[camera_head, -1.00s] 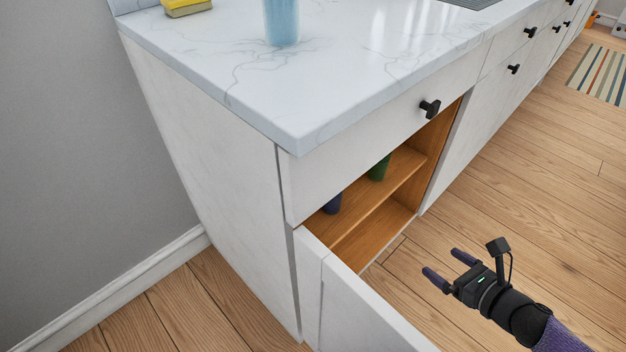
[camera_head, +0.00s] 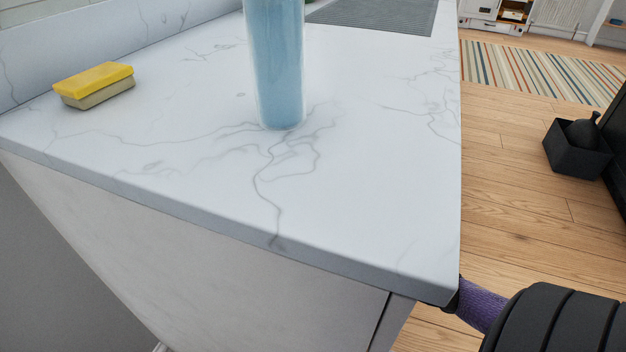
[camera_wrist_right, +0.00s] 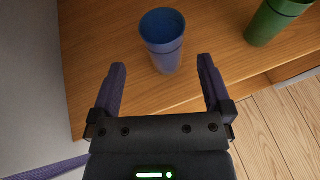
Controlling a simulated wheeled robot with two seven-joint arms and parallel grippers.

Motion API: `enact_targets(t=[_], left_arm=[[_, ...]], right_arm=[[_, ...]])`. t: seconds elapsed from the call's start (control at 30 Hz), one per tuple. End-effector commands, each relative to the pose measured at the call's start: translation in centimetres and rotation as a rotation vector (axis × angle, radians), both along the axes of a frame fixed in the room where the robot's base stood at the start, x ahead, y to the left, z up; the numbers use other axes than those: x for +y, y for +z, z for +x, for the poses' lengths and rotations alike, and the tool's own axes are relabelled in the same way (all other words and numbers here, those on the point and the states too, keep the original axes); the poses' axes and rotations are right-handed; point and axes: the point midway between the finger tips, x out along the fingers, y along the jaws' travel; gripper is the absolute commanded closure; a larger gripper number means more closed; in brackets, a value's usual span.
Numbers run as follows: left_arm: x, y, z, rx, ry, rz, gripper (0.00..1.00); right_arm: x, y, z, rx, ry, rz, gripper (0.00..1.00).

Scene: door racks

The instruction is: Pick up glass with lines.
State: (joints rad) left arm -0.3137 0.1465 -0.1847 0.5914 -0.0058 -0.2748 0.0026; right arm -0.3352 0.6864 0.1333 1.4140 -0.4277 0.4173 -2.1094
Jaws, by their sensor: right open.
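In the right wrist view a blue cup-like glass (camera_wrist_right: 163,42) stands upright on a wooden shelf; faint bands show on its side. A green glass (camera_wrist_right: 272,20) stands to its right on the same shelf. My right gripper (camera_wrist_right: 161,78) is open, with the blue glass just ahead of and between its fingertips, not gripped. In the head view a tall light-blue glass (camera_head: 275,62) stands on the marble counter, its top cut off. The counter hides my right gripper there. My left gripper is not in view.
The wooden shelf (camera_wrist_right: 105,50) has a front edge near my fingers. A white panel (camera_wrist_right: 30,80) stands close on the left. On the counter (camera_head: 360,190) lies a yellow sponge (camera_head: 95,84). A dark box (camera_head: 577,152) sits on the floor, right.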

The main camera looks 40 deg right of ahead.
Motion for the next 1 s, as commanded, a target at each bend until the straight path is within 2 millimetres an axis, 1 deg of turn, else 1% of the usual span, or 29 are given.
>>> enact_targets(t=[0.03,0.1,0.23,0.33,0.43,0.53,0.73,0.77,0.8,0.87,0.9,0.97,1.0], left_arm=[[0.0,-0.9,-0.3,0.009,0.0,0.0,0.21],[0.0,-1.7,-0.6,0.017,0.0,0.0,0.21],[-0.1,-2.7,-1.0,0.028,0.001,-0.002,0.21],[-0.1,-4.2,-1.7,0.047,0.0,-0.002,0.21],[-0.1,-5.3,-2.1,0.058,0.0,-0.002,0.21],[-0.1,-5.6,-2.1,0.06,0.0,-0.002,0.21],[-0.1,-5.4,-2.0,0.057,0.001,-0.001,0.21],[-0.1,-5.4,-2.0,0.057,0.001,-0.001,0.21],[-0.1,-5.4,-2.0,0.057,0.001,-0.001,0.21],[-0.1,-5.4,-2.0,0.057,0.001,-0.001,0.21],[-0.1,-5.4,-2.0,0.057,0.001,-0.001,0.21],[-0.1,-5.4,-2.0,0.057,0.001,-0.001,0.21],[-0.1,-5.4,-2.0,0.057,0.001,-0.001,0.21]], right_arm=[[0.1,-0.9,0.9,0.002,0.002,-0.002,0.0],[0.4,-1.6,2.2,0.003,0.002,-0.003,0.0],[0.7,-2.2,4.0,0.003,0.002,-0.003,0.0],[1.0,-3.3,5.9,0.004,0.004,-0.005,0.0],[1.2,-3.8,7.6,0.004,0.002,-0.003,0.0],[1.4,-3.8,8.5,0.003,0.0,-0.001,0.0],[1.4,-3.4,8.6,0.001,-0.001,-0.001,0.0],[1.4,-3.4,8.6,0.001,-0.001,-0.001,0.06],[1.4,-3.4,8.6,0.001,-0.001,-0.001,0.15],[1.4,-3.4,8.5,0.001,-0.001,-0.001,0.28],[1.4,-3.4,8.5,0.001,-0.001,-0.001,0.36],[1.4,-3.4,8.5,0.001,-0.001,-0.001,0.49],[1.4,-3.4,8.5,0.001,-0.001,-0.001,0.57]])
